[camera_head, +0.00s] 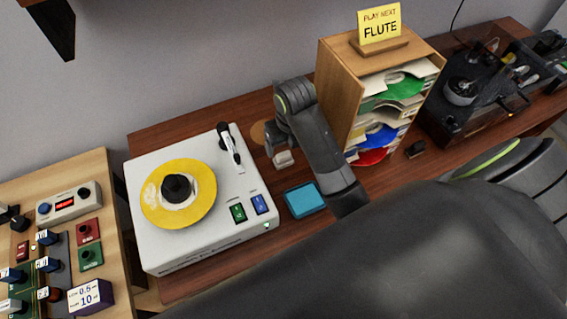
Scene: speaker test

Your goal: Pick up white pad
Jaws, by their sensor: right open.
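A small white pad (283,159) shows at the tip of my right gripper (277,150), on the brown wooden table between the record player and the record rack. My right gripper points down over it and is open. The dark fingers partly hide the pad, and I cannot tell whether they touch it. My left gripper is not in view.
A white record player (160,245) with a yellow disc (205,190) stands left. A blue square pad (306,201) lies near my right arm. A wooden rack (338,90) of records with a "FLUTE" sign (380,24) stands behind right. A dark device (480,100) sits far right.

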